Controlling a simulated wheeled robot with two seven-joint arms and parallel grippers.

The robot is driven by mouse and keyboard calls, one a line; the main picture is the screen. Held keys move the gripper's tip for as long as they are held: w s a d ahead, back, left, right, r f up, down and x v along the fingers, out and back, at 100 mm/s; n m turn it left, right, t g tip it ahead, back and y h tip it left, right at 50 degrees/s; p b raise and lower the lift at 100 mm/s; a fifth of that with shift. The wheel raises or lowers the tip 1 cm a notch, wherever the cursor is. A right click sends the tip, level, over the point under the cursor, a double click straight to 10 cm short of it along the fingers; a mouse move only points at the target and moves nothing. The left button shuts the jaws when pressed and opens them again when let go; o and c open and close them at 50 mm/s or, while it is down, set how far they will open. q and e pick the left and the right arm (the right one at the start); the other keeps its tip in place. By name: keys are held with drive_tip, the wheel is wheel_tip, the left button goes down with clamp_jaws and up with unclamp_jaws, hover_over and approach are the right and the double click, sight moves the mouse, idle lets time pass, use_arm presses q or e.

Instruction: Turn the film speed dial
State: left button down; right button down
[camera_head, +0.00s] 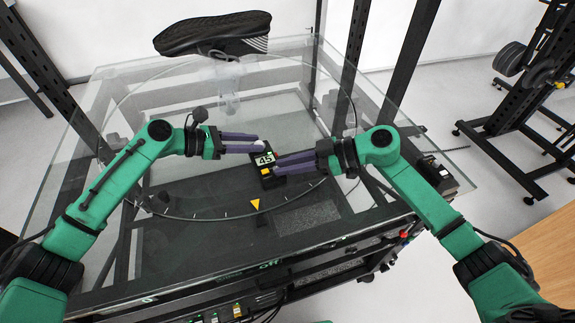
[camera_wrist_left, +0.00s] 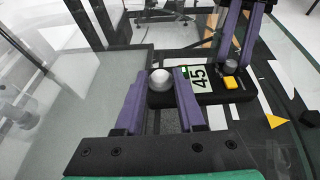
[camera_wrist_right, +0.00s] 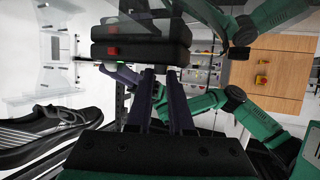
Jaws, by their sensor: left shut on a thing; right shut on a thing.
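A slim black control unit (camera_head: 267,178) lies on the glass turntable top, with a white "45" label (camera_wrist_left: 198,77), a yellow button (camera_wrist_left: 231,82) and a round silver knob (camera_wrist_left: 160,81) at one end. My left gripper (camera_head: 259,145) comes from the left and is shut on the silver knob, one purple finger on each side. My right gripper (camera_head: 276,164) comes from the right and is shut at the unit's other end, where a small grey knob (camera_wrist_left: 230,66) shows between its fingers in the left wrist view. Which knob is the film speed dial is not marked legibly.
A black shoe (camera_head: 213,33) is above the far side of the glass. A yellow triangle marker (camera_head: 255,204) lies nearer me. A black box (camera_head: 438,174) stands at the right edge. A wooden table (camera_head: 548,255) is at lower right. Dark metal posts rise behind.

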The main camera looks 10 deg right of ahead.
drive_tip(key=n+g, duration=0.2)
drive_tip(key=w+n+g, duration=0.1)
drive_tip(key=n+g, duration=0.1)
drive_tip(key=shift+g, duration=0.3)
drive_tip(key=shift+w+a+n+g+h, duration=0.15)
drive_tip(key=shift+n+g+h, duration=0.15)
drive_tip(key=shift+n+g, duration=0.6)
drive_tip(key=shift+w+d+n+g+h, duration=0.15)
drive_tip(key=shift+n+g+h, duration=0.15)
drive_tip(key=shift+n+g, duration=0.6)
drive_tip(key=shift+a, duration=0.1)
drive_tip(key=c, duration=0.8)
unclamp_jaws()
wheel_tip(320, 180, up, 10)
